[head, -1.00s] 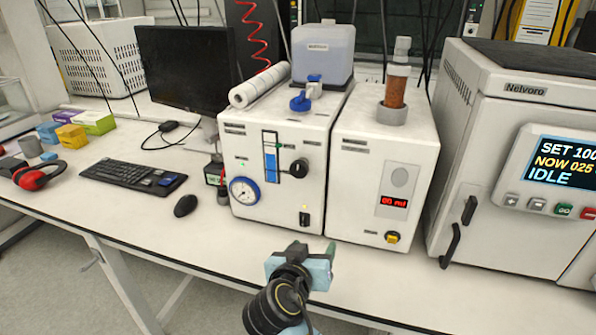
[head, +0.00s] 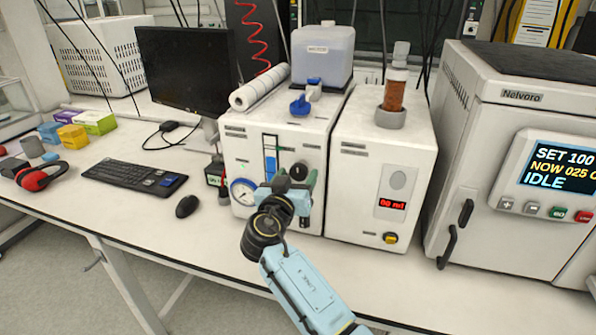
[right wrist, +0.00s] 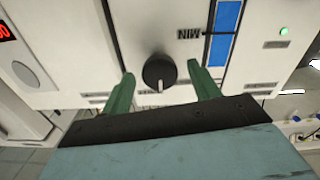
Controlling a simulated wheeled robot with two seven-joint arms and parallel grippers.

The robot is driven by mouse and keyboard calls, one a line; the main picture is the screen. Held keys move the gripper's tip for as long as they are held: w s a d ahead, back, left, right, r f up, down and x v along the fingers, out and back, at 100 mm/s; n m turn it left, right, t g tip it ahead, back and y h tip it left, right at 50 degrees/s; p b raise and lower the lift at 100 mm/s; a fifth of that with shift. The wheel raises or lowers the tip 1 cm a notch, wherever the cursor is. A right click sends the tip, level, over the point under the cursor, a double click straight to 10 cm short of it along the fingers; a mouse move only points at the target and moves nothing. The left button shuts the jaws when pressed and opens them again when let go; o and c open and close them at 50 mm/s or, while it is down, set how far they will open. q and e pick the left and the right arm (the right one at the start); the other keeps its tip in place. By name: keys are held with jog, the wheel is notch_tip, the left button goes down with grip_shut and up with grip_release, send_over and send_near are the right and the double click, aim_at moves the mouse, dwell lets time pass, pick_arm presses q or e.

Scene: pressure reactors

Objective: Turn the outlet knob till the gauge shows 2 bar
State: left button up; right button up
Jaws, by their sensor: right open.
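The black round knob (head: 299,170) is on the front of the white unit with the gauge, right of a blue level strip. The round gauge (head: 243,190) with a blue rim is low on the same front; its needle is too small to read. My right gripper (head: 291,184) is in front of this panel, partly covering the area below the knob. In the right wrist view the knob (right wrist: 159,71) shows between the two green fingers of the open gripper (right wrist: 160,75), with gaps on both sides. My left gripper is not in view.
A white unit with a red display (head: 391,205) stands just right. A Nelvoro oven (head: 510,150) is farther right. A blue valve (head: 300,104) and paper roll (head: 262,90) are on top. A mouse (head: 187,206) and keyboard (head: 133,175) lie left on the bench.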

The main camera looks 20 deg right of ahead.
jog(key=shift+x, duration=0.9)
jog(key=shift+c, duration=0.2)
jog(key=c, duration=0.9)
jog(key=shift+n, duration=0.3)
